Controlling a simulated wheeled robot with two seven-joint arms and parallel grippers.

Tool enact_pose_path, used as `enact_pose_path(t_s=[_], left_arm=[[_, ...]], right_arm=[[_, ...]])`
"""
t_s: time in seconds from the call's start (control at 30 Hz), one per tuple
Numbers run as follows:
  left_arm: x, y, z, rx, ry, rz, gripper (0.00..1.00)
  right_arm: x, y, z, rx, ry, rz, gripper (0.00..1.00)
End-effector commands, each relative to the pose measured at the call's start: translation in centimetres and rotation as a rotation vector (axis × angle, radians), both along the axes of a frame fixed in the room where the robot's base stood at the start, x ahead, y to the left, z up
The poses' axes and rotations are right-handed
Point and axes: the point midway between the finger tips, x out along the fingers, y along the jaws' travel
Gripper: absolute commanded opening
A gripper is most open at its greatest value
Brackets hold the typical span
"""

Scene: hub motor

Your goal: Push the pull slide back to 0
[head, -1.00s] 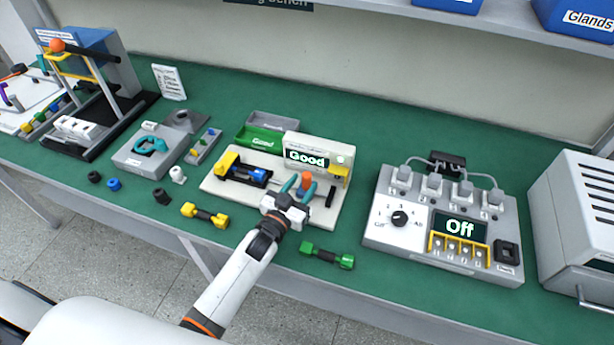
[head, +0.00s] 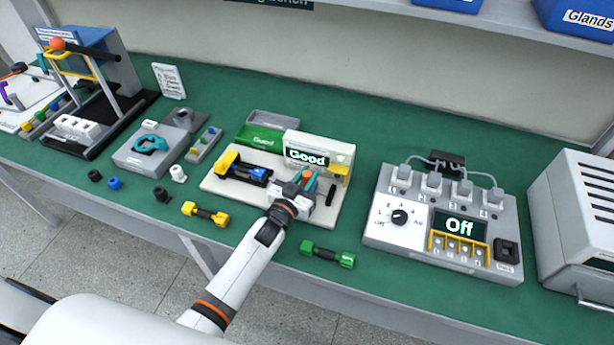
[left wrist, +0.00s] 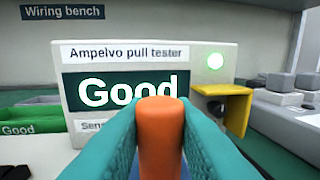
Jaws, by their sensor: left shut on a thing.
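The pull tester (head: 318,148) stands on the green bench with its screen reading "Good" and a green lamp lit; it also fills the left wrist view (left wrist: 150,52). Its pull slide has an upright orange handle (head: 307,176), which shows large in the left wrist view (left wrist: 160,135). My left gripper (head: 306,183) is over the right part of the tester's base, its teal fingers shut on the orange handle. A blue and black clamp part (head: 257,174) lies at the left of the base beside a yellow block (head: 228,162). The gripper hides the slide's lower part and any scale. My right gripper is not in view.
A yellow-ended connector (head: 205,213) and a green one (head: 328,254) lie at the bench front, either side of my arm. A grey switch box (head: 440,222) reading "Off" stands to the right. A green tray (head: 262,138) is behind the tester.

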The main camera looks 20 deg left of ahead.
Motion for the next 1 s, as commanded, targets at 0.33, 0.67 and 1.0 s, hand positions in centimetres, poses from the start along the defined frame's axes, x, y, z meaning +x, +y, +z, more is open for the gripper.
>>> enact_pose_path(t_s=[0.33, 0.67, 1.0], left_arm=[[0.2, 5.1, 0.0, 0.007, 0.0, 0.001, 0.0], [0.2, 5.8, 0.1, 0.003, -0.001, 0.004, 0.0], [0.2, 5.6, 0.0, 0.002, 0.0, 0.002, 0.44]], right_arm=[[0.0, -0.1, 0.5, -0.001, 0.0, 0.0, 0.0], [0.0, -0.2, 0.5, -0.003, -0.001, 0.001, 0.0], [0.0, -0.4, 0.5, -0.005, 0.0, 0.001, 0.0]])
